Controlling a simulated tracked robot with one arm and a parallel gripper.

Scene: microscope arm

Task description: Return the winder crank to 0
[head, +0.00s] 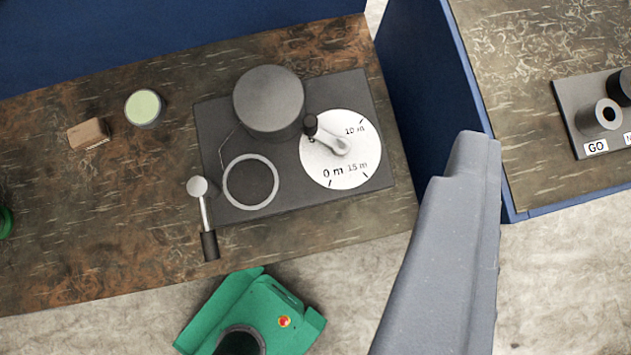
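The 10 m and 15 m marks show on the right side; the crank covers part of the upper left. A grey tapered part of my gripper (473,150) rises from the bottom right, to the right of the dial and apart from the crank. No gap between fingers can be made out.
A green-topped tin (144,107) and a brown block (88,134) lie left. A blue panel (428,80) stands right.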

